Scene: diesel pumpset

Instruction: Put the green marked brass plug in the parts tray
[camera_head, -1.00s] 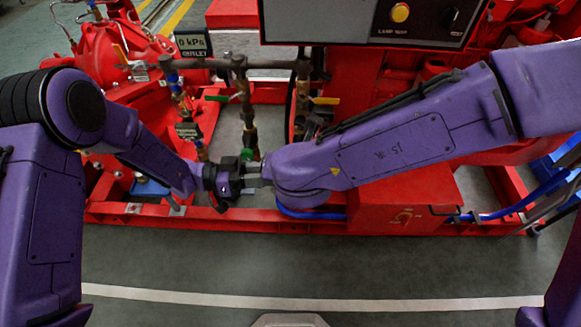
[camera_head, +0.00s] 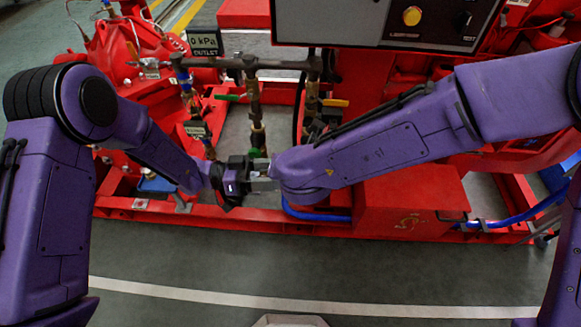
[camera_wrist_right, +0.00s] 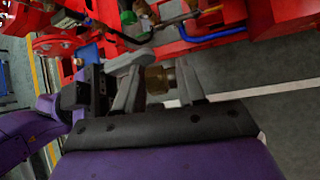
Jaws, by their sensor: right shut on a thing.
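In the right wrist view my right gripper (camera_wrist_right: 160,88) is shut on a brass plug (camera_wrist_right: 158,79), seen between its two grey fingers. No green mark can be made out on this plug. My left gripper (camera_head: 250,182) meets the right one at the middle of the head view. Its dark body (camera_wrist_right: 85,92) is close beside the right fingers in the wrist view; whether its jaws are open or touch the plug is unclear. A small blue tray (camera_head: 150,186), likely the parts tray, lies on the red base at left, partly hidden by my left arm.
A vertical brass pipe (camera_head: 254,100) with a green spot (camera_head: 254,153) at its lower end stands just behind the grippers. The red skid rail (camera_head: 330,227) runs behind open floor. A red box (camera_head: 410,205) stands at right, with a blue hose (camera_head: 500,221) beside it.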

